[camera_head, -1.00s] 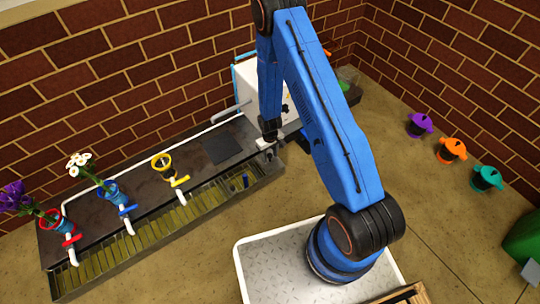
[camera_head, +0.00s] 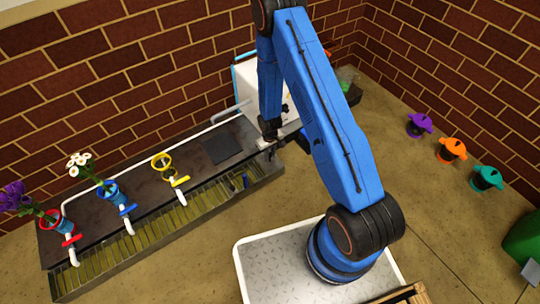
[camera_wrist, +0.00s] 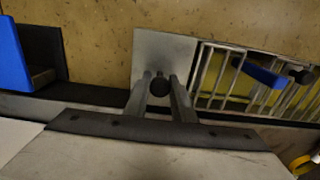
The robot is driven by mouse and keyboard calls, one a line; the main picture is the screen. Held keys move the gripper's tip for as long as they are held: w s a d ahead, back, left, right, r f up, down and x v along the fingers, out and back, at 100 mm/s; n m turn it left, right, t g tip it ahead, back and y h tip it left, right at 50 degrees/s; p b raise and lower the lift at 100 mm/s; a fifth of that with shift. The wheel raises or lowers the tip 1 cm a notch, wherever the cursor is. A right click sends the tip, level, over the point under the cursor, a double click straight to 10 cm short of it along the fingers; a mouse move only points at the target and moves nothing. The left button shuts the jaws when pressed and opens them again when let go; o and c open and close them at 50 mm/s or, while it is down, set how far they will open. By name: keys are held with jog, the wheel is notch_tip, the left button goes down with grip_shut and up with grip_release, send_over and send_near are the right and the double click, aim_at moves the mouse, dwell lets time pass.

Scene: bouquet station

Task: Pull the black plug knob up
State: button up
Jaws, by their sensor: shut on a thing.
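The black plug knob (camera_wrist: 160,86) shows in the wrist view as a small round dark knob between my two grey fingers, over a plain metal plate (camera_wrist: 150,52). My gripper (camera_wrist: 160,88) is shut on it. In the head view my gripper (camera_head: 268,145) is at the right end of the dark trough counter. The knob is too small there to make out clearly, and whether it is raised cannot be told.
A slatted grate (camera_wrist: 215,75) lies right of the plate in the wrist view, with a blue handle (camera_wrist: 262,73) over it. Red, blue and yellow taps (camera_head: 178,181) line the counter's front. A white panel (camera_head: 250,85) stands behind my arm.

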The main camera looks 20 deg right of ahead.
aim_at(270, 154)
jog(key=shift+r, duration=1.35)
jog(key=o, duration=0.9)
jog(key=shift+c, duration=0.2)
notch_tip(270, 154, up, 9)
jog(key=shift+r, duration=0.1)
